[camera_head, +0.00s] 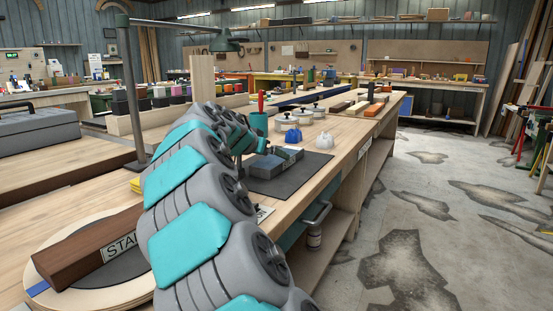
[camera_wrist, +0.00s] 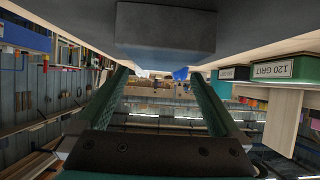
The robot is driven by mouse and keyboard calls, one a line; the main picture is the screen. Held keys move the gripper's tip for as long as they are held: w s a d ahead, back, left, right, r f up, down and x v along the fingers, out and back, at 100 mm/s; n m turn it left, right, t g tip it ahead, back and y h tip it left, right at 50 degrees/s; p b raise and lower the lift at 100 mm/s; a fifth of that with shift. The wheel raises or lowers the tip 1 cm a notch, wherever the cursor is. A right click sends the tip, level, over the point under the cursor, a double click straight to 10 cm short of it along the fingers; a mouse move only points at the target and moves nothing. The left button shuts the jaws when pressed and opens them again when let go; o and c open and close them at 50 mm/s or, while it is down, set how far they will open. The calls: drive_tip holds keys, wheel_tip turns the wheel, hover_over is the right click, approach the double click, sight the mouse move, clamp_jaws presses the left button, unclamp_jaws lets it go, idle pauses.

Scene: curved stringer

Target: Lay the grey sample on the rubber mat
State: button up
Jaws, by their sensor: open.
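The grey sample (camera_head: 262,167) is a plain block lying on the dark rubber mat (camera_head: 293,180) on the long bench, in the head view. In the wrist view, which looks upside down, the grey sample (camera_wrist: 165,28) shows as a dark block at the top centre. My gripper (camera_head: 284,152) is low over the mat, right at the sample, and my arm hides part of that area. In the wrist view my gripper (camera_wrist: 158,76) has its two green fingers wide apart, with nothing held between them. Whether a finger touches the sample cannot be told.
A blue object (camera_head: 293,136) and a whitish lump (camera_head: 325,141) stand just beyond the mat. Several lidded tins (camera_head: 286,122) are behind them. A lamp post (camera_head: 133,90) rises left of my arm. A brown labelled block (camera_head: 90,248) lies at lower left. The floor at right is clear.

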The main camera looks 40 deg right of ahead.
drive_tip(key=v, duration=0.6)
drive_tip(key=shift+s+a+r, duration=0.1)
drive_tip(key=shift+a, duration=0.15)
